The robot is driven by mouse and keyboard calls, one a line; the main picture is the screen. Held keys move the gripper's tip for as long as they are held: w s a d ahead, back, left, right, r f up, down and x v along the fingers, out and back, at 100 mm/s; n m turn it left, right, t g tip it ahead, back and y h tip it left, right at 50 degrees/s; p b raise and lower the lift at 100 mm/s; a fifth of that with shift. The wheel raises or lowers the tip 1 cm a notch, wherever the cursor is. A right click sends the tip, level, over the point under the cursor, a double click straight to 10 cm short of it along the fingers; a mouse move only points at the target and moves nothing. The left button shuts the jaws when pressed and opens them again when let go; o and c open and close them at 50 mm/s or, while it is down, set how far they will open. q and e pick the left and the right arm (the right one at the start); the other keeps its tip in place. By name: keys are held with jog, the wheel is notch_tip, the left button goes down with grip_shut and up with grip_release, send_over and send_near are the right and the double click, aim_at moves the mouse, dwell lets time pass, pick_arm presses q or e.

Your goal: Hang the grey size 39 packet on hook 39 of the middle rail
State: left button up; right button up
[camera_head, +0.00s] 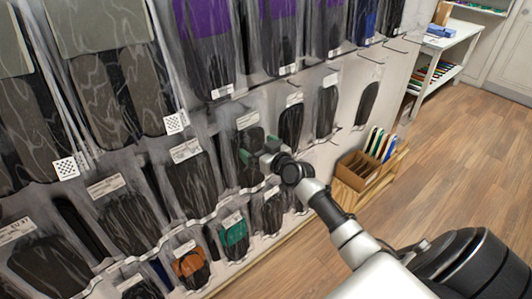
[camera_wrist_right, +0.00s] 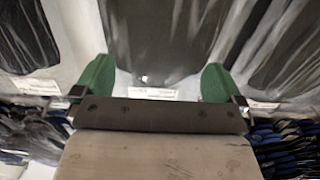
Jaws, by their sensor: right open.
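My right gripper (camera_head: 258,148) is at the middle row of hanging packets, in front of one dark grey packet (camera_head: 248,124). In the right wrist view its two green fingers (camera_wrist_right: 157,78) stand wide apart. A dark grey packet (camera_wrist_right: 152,35) with a white label lies beyond the gap between them; whether the fingers touch it, I cannot tell. More dark grey packets hang to the right in the middle row, including a packet (camera_head: 327,108) and the end one (camera_head: 367,104). Size labels there are too small to read, so I cannot pick out size 39 or hook 39. My left gripper is out of view.
Purple-topped packets (camera_head: 205,55) hang above, and a green packet (camera_head: 234,238) and an orange one (camera_head: 190,264) hang below. Bare hooks (camera_head: 396,49) stick out at the right end. A wooden bin (camera_head: 352,178) stands on the floor at right. Open wooden floor (camera_head: 465,140) lies beyond.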

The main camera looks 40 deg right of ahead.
jog(key=s+r+b, duration=0.1)
jog(key=s, duration=0.9)
jog(key=shift+s+d, duration=0.2)
jog(key=shift+d, duration=0.25)
jog(key=s+a+f+g+h, duration=0.1)
jog(key=s+f+g, duration=0.25)
jog(key=f, duration=0.75)
jog(key=s+a+f+m+g, duration=0.15)
jog(key=s+f, duration=0.35)
jog(key=f, duration=0.6)
jog(key=s+a+f+n+g+h, duration=0.1)
jog(key=s+f+g, duration=0.25)
jog(key=f, duration=0.75)
jog(key=s+a+f+g, duration=0.2)
jog(key=s+f, duration=0.4)
jog(key=s, duration=0.4)
jog(key=s+a+f+n+g, duration=0.1)
jog(key=s+a+f+g, duration=0.2)
jog(key=s, duration=0.7)
jog(key=s+a+f+n+g, duration=0.1)
jog(key=s+a+f+g, duration=0.1)
jog(key=s+a+f, duration=0.4)
jog(key=s+f, duration=0.3)
jog(key=s, duration=0.2)
jog(key=shift+a+f+y, duration=0.2)
jog(key=shift+a+y, duration=0.05)
jog(key=shift+y, duration=0.05)
